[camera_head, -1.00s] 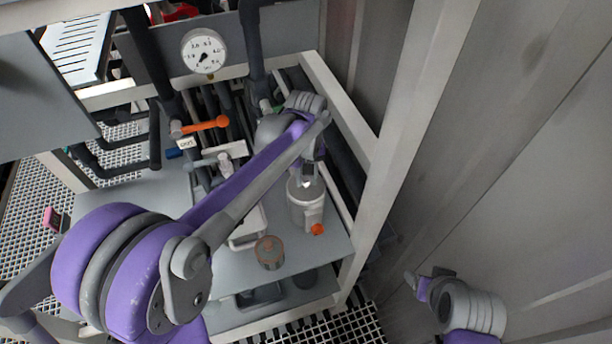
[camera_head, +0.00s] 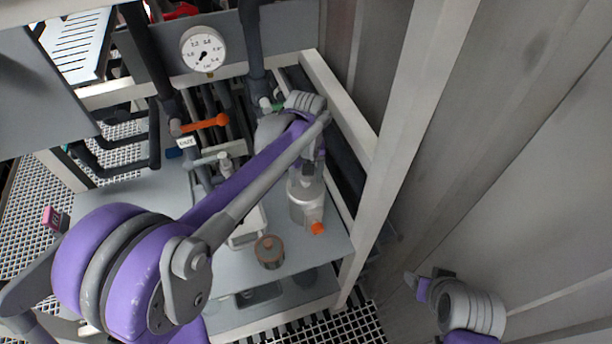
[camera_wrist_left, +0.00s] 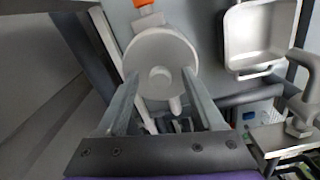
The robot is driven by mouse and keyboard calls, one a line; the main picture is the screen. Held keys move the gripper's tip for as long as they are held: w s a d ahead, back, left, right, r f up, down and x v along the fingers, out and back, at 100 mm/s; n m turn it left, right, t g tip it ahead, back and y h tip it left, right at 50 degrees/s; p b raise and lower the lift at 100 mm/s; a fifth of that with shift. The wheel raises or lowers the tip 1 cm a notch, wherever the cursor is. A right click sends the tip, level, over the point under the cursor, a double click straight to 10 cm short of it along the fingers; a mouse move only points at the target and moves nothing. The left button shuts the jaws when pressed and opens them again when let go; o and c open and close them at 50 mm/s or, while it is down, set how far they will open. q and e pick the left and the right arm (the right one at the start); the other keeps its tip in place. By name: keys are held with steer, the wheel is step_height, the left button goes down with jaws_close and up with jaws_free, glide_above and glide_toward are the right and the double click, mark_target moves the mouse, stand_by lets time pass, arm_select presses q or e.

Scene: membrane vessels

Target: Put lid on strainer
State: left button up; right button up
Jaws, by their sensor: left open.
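The strainer (camera_head: 304,207) is a grey cylindrical vessel with an orange-tipped outlet on the right part of the shelf. In the left wrist view, the round grey lid (camera_wrist_left: 160,52) with a central knob covers the vessel's top. The orange cap (camera_wrist_left: 150,22) shows just beyond it. My left gripper (camera_wrist_left: 160,82) is open, its two fingers apart on either side of the lid's knob. In the head view my left gripper (camera_head: 308,170) is above the strainer and partly hidden by my arm. How firmly the lid sits cannot be told.
A brownish cup (camera_head: 269,254) stands left of the strainer on the grey shelf (camera_head: 215,268). A pale tray (camera_wrist_left: 234,42) lies beside the strainer. Pipes, an orange-handled valve (camera_head: 205,124) and a gauge (camera_head: 203,50) stand behind. A frame post (camera_head: 395,120) is close on the right.

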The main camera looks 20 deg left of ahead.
mark_target(306, 179)
arm_select(q)
step_height(306, 179, up, 11)
stand_by(0.5)
steer(key=shift+f, duration=0.1)
steer(key=s+a+f+m+t, duration=0.2)
steer(key=s+f, duration=0.3)
steer(key=s, duration=0.4)
steer(key=s+a+f+m+t, duration=0.2)
steer(key=s+f, duration=0.3)
steer(key=s, duration=0.4)
steer(key=shift+s+a+f+m+t, duration=0.3)
steer(key=shift+s+a+t, duration=0.1)
steer(key=shift+t, duration=0.5)
